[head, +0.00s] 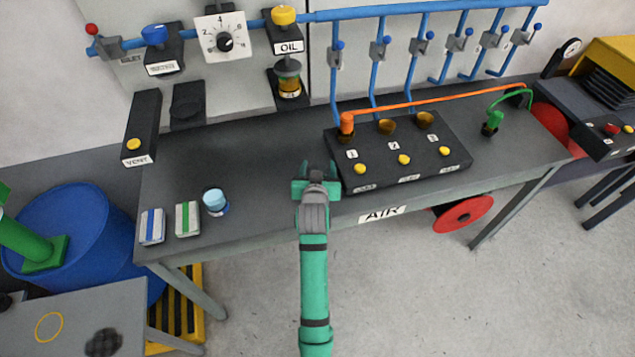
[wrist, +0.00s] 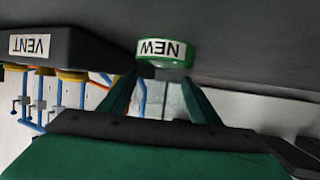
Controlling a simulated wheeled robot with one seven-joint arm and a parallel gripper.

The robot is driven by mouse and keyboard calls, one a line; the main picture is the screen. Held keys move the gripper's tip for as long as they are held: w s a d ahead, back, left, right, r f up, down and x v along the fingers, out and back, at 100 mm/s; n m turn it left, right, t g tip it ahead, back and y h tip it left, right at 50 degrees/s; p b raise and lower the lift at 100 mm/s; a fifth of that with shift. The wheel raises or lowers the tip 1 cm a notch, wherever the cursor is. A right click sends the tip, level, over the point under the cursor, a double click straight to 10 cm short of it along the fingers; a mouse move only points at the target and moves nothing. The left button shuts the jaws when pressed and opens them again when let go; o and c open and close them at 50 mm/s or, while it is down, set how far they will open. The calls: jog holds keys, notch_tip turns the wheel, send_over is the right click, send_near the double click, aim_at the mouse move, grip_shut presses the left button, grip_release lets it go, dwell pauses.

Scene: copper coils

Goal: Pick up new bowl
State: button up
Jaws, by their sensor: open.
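The new bowl (wrist: 162,48) is a small green round piece with a white "NEW" label, upside down in the wrist view. It sits against the dark bench surface, just beyond my fingertips and roughly centred between them. My gripper (wrist: 160,82) is open, with one finger on each side and nothing held. In the head view my gripper (head: 318,172) is over the front part of the bench, just left of the black three-station box. I cannot make out the bowl in the head view; my gripper likely covers it.
The black box (head: 400,153) with brass cups stands close right of my gripper; part of it shows in the wrist view (wrist: 75,45). A light blue cup (head: 215,201) and two striped blocks (head: 187,218) are at the left. The bench (head: 255,160) between is clear.

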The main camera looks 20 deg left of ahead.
jog(key=shift+w, duration=0.1)
jog(key=shift+c, duration=0.4)
jog(key=c, duration=0.8)
jog(key=shift+d+r, duration=0.1)
jog(key=shift+r, duration=0.6)
jog(key=s+a+r, duration=0.1)
jog(key=s+r, duration=1)
jog(key=s, duration=0.3)
jog(key=shift+r, duration=0.3)
